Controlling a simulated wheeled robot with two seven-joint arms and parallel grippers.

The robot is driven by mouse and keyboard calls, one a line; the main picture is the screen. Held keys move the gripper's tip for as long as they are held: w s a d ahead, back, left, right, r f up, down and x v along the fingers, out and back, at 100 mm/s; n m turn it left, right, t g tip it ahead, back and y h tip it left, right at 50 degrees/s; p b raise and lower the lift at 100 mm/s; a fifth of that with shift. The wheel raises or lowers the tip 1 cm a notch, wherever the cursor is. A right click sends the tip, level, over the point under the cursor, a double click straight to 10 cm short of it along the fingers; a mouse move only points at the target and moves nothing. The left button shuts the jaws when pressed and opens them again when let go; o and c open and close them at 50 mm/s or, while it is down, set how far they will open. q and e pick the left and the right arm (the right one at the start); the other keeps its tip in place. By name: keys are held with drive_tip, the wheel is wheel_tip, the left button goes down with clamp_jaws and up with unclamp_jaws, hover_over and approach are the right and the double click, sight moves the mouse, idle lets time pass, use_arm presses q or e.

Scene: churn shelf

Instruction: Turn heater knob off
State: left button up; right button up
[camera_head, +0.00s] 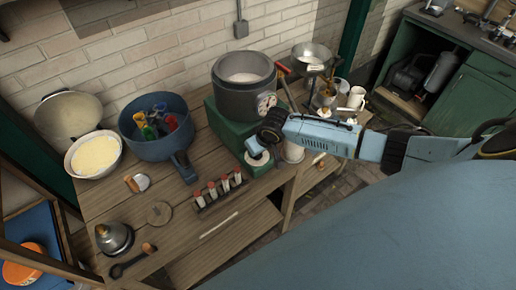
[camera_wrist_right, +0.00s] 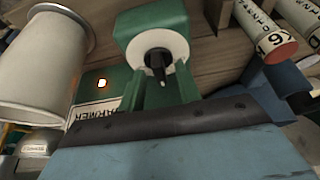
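The green heater (camera_head: 233,127) stands on the wooden bench under a grey pot with a gauge. Its black knob (camera_wrist_right: 157,66) sits on a white disc on a green housing in the right wrist view. An orange-white light (camera_wrist_right: 101,83) glows on the heater's panel. My right gripper (camera_head: 256,148) is close in front of the knob. In the right wrist view, two green pieces that look like its fingers (camera_wrist_right: 162,90) stand apart on either side of the knob, which shows in the gap. I cannot tell whether they touch it. My left gripper is not in view.
The grey pot (camera_head: 243,92) stands on the heater. A blue pan (camera_head: 147,147) with its handle, a tube rack (camera_head: 222,193) and a metal funnel-like object (camera_head: 114,237) are to the left. A white mug (camera_head: 356,97) and a cup (camera_wrist_right: 40,70) are close by.

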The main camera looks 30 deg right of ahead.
drive_tip(key=shift+c, duration=0.2)
clamp_jaws()
drive_tip(key=shift+n, duration=0.3)
drive_tip(key=shift+n+y, duration=0.3)
drive_tip(key=shift+n, duration=0.3)
drive_tip(key=shift+d+n+y, duration=0.15)
drive_tip(key=shift+n+y, duration=0.15)
drive_tip(key=shift+n, duration=0.5)
drive_tip(key=shift+w+n+g+y+b, duration=0.1)
drive_tip(key=shift+n+g+y+b, duration=0.35)
drive_tip(key=shift+n, duration=0.75)
drive_tip(key=shift+n+g+y+b, duration=0.4)
drive_tip(key=shift+n+b, duration=0.45)
drive_tip(key=shift+n, duration=0.75)
